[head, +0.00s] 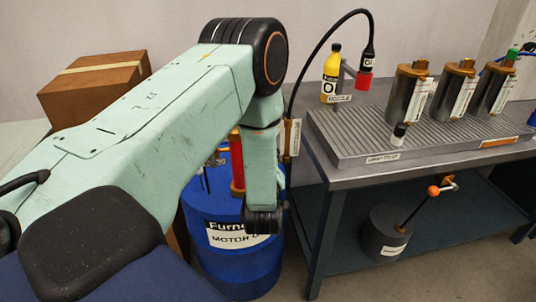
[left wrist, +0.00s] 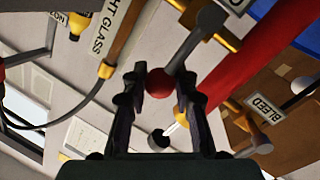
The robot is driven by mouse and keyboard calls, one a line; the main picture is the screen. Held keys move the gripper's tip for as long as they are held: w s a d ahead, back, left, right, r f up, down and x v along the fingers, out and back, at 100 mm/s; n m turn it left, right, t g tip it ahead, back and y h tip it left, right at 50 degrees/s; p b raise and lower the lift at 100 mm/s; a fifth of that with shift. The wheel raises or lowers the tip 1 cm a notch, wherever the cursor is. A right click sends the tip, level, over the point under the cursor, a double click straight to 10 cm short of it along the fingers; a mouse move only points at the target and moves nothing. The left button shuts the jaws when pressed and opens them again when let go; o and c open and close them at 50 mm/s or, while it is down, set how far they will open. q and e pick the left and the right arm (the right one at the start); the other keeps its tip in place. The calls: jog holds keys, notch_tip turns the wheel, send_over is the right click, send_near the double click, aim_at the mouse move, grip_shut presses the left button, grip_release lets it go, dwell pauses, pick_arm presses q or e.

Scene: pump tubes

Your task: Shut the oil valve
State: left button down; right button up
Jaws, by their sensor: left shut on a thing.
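In the left wrist view my left gripper (left wrist: 160,84) is shut on a red ball knob (left wrist: 159,85). The knob sits at the end of a grey lever (left wrist: 185,50), which runs up and right to a brass-coloured valve part (left wrist: 222,35). A label there is cut off by the picture's top edge, so I cannot read it whole. In the head view my left arm comes in from the left and reaches down in front of a blue motor oil drum (head: 225,265). My arm hides the knob and lever there. My right gripper is not in view.
A red pipe (left wrist: 265,60), a BLEED label (left wrist: 266,122) and a sight glass (left wrist: 125,42) are close to the gripper. A bench with a ribbed grey tray (head: 350,140), metal cylinders (head: 408,95) and a hanging nozzle (head: 365,75) stands right. A cardboard box (head: 95,85) is behind.

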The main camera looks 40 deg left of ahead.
pick_arm(q)
jog(key=shift+s+f, duration=0.1)
jog(key=shift+f, duration=0.05)
jog(key=c, duration=1)
grip_release()
jog(key=v, duration=1.2)
